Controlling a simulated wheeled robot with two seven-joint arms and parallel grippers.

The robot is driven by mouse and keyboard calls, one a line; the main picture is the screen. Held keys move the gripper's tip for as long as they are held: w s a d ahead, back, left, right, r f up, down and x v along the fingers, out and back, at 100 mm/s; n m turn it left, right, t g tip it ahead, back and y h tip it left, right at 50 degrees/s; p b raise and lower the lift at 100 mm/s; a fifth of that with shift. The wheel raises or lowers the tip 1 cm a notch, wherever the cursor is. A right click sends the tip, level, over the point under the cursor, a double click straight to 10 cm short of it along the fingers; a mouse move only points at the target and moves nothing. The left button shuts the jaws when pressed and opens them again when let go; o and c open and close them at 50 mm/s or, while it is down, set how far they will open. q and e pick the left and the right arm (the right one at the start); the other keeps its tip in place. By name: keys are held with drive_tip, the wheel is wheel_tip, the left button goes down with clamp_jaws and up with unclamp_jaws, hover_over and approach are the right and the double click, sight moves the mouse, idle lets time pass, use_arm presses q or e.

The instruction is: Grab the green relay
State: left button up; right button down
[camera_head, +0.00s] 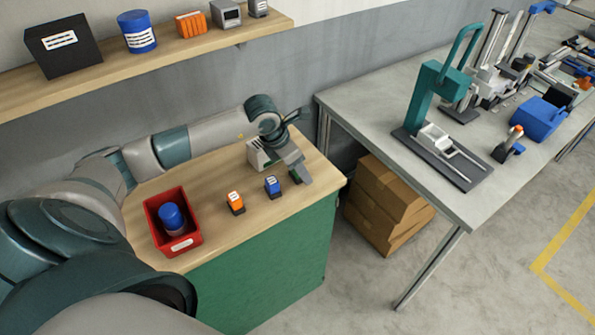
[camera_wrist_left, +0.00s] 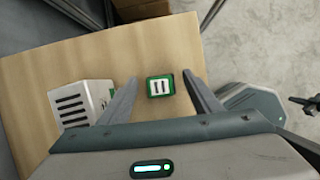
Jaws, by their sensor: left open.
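The green relay (camera_wrist_left: 161,86) is a small green block with a white label marked with dark bars. In the left wrist view it sits on the wooden top (camera_wrist_left: 40,90), between the two fingers of my left gripper (camera_wrist_left: 160,78). The fingers are open, with a gap to the relay on both sides. In the head view my left gripper (camera_head: 298,170) points down over the right end of the wooden-topped counter (camera_head: 215,190). The relay is hidden there behind the gripper.
A vented grey-white box (camera_wrist_left: 80,103) stands close left of the fingers. An orange block (camera_head: 235,201), a blue block (camera_head: 272,186) and a red bin (camera_head: 176,243) holding a blue cylinder (camera_head: 172,215) share the counter. A grey table (camera_head: 375,110) stands to the right.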

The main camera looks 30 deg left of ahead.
drive_tip(key=shift+a, duration=0.1)
use_arm(q)
drive_tip(key=c, duration=1.1)
drive_tip(key=shift+c, duration=0.2)
use_arm(e)
drive_tip(key=shift+a, duration=0.2)
use_arm(q)
drive_tip(key=shift+r, duration=0.15)
use_arm(e)
drive_tip(key=shift+f, duration=0.15)
